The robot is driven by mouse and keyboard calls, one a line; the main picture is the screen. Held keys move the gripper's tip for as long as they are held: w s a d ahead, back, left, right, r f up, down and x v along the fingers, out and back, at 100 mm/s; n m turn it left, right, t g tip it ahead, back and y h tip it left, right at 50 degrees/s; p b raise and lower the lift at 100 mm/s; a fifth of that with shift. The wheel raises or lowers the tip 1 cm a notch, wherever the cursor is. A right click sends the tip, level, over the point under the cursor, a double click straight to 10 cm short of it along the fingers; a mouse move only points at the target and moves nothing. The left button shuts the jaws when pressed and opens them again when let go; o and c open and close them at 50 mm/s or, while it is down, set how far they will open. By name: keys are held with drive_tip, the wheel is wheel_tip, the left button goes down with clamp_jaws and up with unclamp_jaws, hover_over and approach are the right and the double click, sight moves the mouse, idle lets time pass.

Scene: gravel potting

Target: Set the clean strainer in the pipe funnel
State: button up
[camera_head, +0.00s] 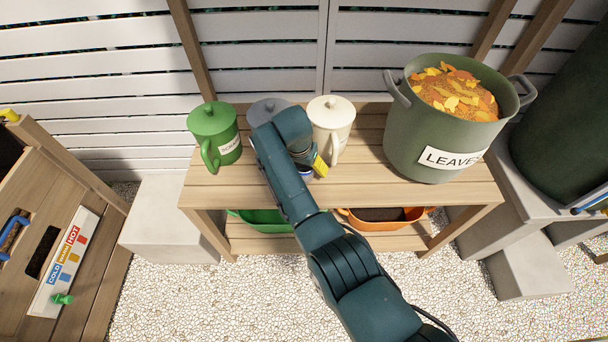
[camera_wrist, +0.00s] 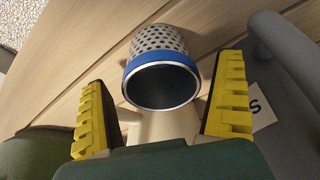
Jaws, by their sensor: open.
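A strainer (camera_wrist: 160,58) with a perforated pale metal wall and a blue rim stands on the wooden bench in the wrist view. Its dark open mouth faces my camera. My gripper (camera_wrist: 165,100) is open, with one yellow finger on each side of the strainer's near end; I cannot tell whether either touches it. In the head view my gripper (camera_head: 311,166) is low over the bench between the mugs, and only a bit of blue rim shows beside the yellow finger. I cannot make out the pipe funnel in either view.
A green mug (camera_head: 214,130), a partly hidden grey mug (camera_head: 266,108) and a cream mug (camera_head: 331,118) stand close around my gripper on the bench (camera_head: 365,182). A large pot of leaves (camera_head: 440,125) stands to the right. Green and orange (camera_head: 380,226) containers sit on the lower shelf.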

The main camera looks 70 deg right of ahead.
drive_tip(key=shift+r, duration=0.1)
drive_tip(key=c, duration=1.3)
